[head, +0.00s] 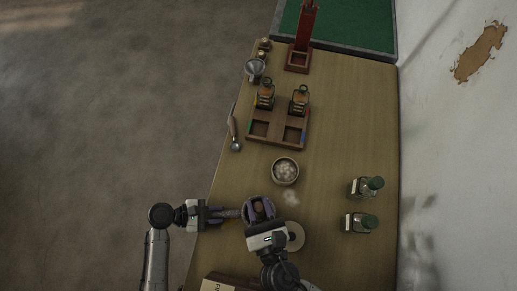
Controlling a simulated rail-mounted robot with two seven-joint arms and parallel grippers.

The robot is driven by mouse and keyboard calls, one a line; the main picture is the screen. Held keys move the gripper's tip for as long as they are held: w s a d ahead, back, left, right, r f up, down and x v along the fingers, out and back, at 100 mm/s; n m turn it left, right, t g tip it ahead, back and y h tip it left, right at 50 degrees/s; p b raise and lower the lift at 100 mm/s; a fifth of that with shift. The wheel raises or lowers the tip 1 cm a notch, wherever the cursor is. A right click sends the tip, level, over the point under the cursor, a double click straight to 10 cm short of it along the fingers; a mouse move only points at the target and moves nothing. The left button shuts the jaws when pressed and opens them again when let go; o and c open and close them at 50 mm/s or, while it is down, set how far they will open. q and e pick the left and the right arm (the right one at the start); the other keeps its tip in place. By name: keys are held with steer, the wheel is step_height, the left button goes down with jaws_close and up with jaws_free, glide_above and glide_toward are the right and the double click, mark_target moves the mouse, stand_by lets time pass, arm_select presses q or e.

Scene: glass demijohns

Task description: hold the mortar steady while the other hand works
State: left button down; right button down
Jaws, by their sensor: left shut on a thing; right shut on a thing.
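The mortar (245,212) is a small round brownish vessel on the wooden table, near its front left edge. It is largely covered by my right gripper. My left gripper (229,213) comes in from the left at table height and is shut on the mortar's left side. My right gripper (260,204) is above the mortar, pointing down into it. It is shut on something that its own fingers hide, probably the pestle. The inside of the mortar is hidden.
A bowl (285,170) of whitish lumps stands just behind. A pale disc (296,235) lies beside my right gripper. A compartment tray (278,141) with two bottles, a metal scoop (235,134) and a red stand (304,35) are farther back.

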steer(key=shift+f, duration=0.6)
steer(key=shift+s+d, duration=0.15)
steer(key=shift+d, duration=0.2)
steer(key=shift+a, duration=0.4)
steer(key=shift+r, duration=0.75)
steer(key=shift+f, duration=0.1)
